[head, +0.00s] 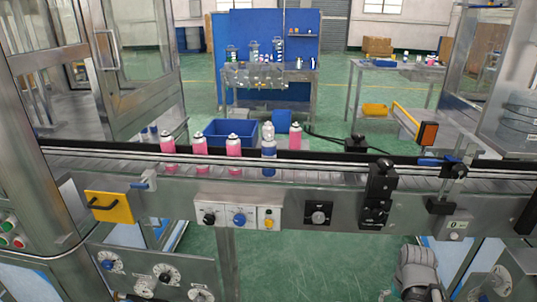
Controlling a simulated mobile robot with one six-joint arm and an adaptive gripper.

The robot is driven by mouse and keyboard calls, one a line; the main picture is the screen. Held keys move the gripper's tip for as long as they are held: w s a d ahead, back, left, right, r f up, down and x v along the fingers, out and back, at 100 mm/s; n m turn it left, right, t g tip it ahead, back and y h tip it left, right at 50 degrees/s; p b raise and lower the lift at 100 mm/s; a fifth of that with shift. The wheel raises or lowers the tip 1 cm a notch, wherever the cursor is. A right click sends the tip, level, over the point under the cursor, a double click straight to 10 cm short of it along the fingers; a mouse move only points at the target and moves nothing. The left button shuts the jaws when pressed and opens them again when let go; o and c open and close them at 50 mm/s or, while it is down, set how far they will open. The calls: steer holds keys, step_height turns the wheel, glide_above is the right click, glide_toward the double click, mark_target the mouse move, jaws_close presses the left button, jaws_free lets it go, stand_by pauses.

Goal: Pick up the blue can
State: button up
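The blue can (269,157) stands upright on the conveyor, with a pale upper part and a blue lower part. Pink cans stand in the same row: one (233,147) just to its left and one (295,138) just to its right, close to it. Two more pink cans, one (201,146) and another (168,144), stand further left. A grey and black device (416,272) shows at the bottom right; I cannot tell whether it is part of my arm. I see no gripper fingers.
The conveyor (340,172) runs across the view between metal guide rails. A control panel (238,214) and black fittings (380,185) sit on its front. Behind it are blue bins (231,131) and a bench. Metal-framed glass panels (130,60) stand at the left.

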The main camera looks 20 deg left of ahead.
steer(key=w+a+r+t+h+p, duration=0.1)
steer(key=w+a+r+p, duration=0.1)
steer(key=r+p, duration=1.05)
steer(key=w+a+r+t+h+p, duration=0.1)
steer(key=w+a+r+p, duration=0.15)
steer(key=r+p, duration=0.95)
steer(key=m+t, duration=0.2)
steer(key=t, duration=0.9)
glide_toward(265, 152)
steer(key=s, duration=0.2)
steer(key=shift+w+a+r, duration=0.15)
steer(key=shift+a+r, duration=0.05)
steer(key=shift+r, duration=0.1)
steer(key=b+x, duration=0.3)
steer(key=x, duration=0.4)
steer(key=shift+w+f, duration=0.1)
steer(key=shift+w, duration=0.2)
steer(key=shift+w+d+f, duration=0.1)
steer(key=shift+w+d, duration=0.05)
steer(key=shift+w, duration=0.3)
